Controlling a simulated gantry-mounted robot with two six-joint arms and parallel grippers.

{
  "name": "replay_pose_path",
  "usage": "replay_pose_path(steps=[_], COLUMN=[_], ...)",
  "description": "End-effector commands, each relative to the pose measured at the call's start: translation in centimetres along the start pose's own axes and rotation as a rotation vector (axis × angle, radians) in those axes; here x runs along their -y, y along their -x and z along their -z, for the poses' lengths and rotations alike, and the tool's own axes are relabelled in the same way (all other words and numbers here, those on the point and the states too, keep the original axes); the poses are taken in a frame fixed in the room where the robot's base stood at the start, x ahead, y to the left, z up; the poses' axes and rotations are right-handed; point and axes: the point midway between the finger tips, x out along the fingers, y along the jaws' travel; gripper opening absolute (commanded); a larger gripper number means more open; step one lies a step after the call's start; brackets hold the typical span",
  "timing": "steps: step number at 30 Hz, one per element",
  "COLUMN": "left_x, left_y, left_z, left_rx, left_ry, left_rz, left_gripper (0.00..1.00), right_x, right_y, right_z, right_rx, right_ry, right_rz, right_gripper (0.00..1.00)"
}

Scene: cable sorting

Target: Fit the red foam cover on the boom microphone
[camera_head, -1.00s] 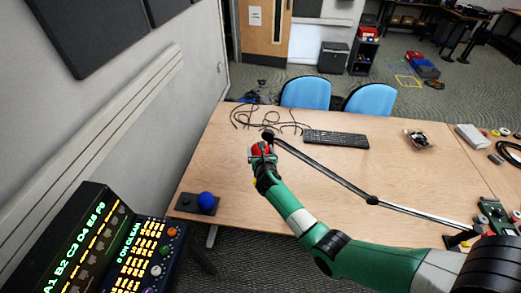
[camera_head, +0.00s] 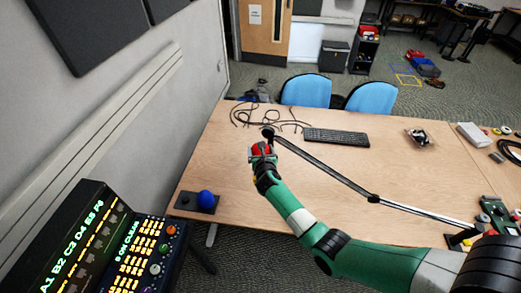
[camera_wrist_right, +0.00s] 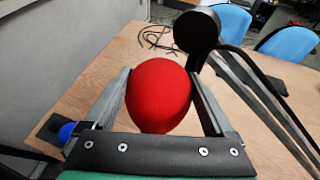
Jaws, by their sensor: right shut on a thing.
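The red foam cover (camera_wrist_right: 158,95) is a round ball held between the two fingers of my right gripper (camera_wrist_right: 160,90). In the head view the cover (camera_head: 262,149) shows at the tip of my right gripper (camera_head: 263,154). The black boom microphone (camera_wrist_right: 196,30) is at the end of its boom arm, just beyond and to the right of the cover in the wrist view. In the head view the microphone (camera_head: 268,132) is just above the cover. The microphone head looks bare; whether cover and microphone touch I cannot tell. My left gripper is not in view.
The boom arm (camera_head: 325,173) runs across the table to a base at right. A blue ball (camera_head: 206,199) sits on a dark tray (camera_head: 185,201) at the table's left edge. Loose black cables (camera_head: 250,115) and a keyboard (camera_head: 336,137) lie behind. The table middle (camera_head: 420,180) is clear.

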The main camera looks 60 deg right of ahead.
Motion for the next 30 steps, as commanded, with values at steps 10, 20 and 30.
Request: replay_pose_path(steps=[10, 20, 30], left_x=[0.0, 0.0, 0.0], left_y=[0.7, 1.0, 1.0], left_z=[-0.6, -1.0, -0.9], left_rx=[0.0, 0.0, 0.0], left_ry=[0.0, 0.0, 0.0], left_rz=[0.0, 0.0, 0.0], left_gripper=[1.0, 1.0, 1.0], right_x=[0.0, 0.0, 0.0], right_y=[-0.5, -0.7, -0.7], right_z=[1.1, 1.7, 1.6], right_rx=[0.0, 0.0, 0.0], right_ry=[0.001, 0.001, 0.001], right_rz=[0.0, 0.0, 0.0], right_gripper=[0.37, 0.37, 0.37])
